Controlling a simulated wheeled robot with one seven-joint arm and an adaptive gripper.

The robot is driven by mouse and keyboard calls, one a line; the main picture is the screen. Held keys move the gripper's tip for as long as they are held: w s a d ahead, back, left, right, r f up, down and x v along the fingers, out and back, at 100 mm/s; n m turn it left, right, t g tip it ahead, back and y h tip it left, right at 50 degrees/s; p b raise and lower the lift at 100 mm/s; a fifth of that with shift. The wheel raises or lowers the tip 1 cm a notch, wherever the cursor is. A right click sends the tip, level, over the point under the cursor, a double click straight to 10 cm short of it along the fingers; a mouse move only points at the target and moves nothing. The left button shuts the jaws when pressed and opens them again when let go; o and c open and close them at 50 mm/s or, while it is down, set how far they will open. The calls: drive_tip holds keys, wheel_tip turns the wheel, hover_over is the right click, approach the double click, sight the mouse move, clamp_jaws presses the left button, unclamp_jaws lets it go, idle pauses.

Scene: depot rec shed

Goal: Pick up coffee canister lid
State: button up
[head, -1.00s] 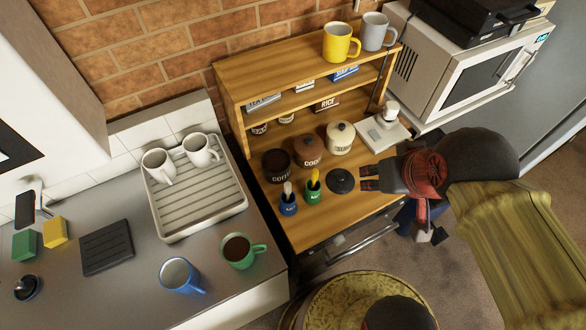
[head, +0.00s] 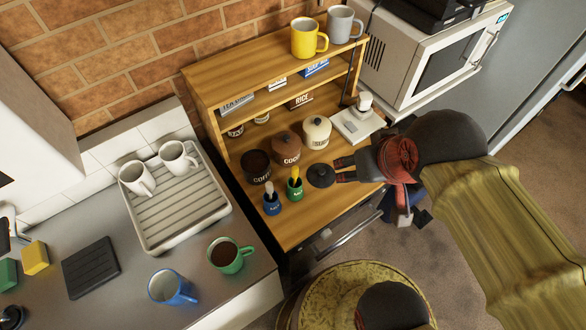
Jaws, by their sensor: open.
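The coffee canister lid (head: 320,175) is a dark round disc with a small knob, lying flat on the wooden shelf unit's lower surface. The coffee canister (head: 257,167) stands open to its left, dark brown and lettered. My gripper (head: 345,170) comes in from the right, low over the wood, with its fingertips at the lid's right edge. The fingers look apart, with nothing held between them. I cannot tell whether they touch the lid.
A brown cocoa canister (head: 287,148) and a cream canister (head: 317,133) stand behind the lid. A white scale (head: 356,124) is behind my gripper. Bare wood lies in front.

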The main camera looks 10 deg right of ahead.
drive_tip(key=shift+o, duration=0.5)
drive_tip(key=shift+r+p, duration=0.2)
drive_tip(key=shift+p, duration=0.2)
drive_tip(key=o, duration=0.7)
drive_tip(key=w+f+g+p, duration=0.1)
drive_tip(key=f, duration=0.1)
drive_tip(key=w+f+g+p, duration=0.1)
drive_tip(key=f+g+p, duration=0.1)
drive_tip(key=f, duration=0.1)
drive_tip(key=w+f+g+p, duration=0.1)
drive_tip(key=w+f+p, duration=0.1)
drive_tip(key=shift+w+d+f+g, duration=0.1)
drive_tip(key=shift+d+f+g, duration=0.05)
drive_tip(key=shift+f+g, duration=0.25)
drive_tip(key=shift+c, duration=0.2)
drive_tip(key=n+p, duration=0.4)
drive_tip(key=n, duration=0.2)
hover_over(322, 171)
drive_tip(key=d, duration=0.1)
drive_tip(key=shift+y, duration=0.4)
drive_tip(key=f, duration=1.5)
drive_tip(key=shift+s+f, duration=0.4)
drive_tip(key=shift+w+n, duration=0.3)
drive_tip(key=shift+n, duration=0.2)
drive_tip(key=shift+w+a+f, duration=0.1)
drive_tip(key=shift+a+f, duration=0.1)
drive_tip(key=shift+f, duration=1.75)
drive_tip(key=shift+w+a+f, duration=0.1)
drive_tip(key=shift+a+f, duration=0.1)
drive_tip(key=shift+f, duration=1.7)
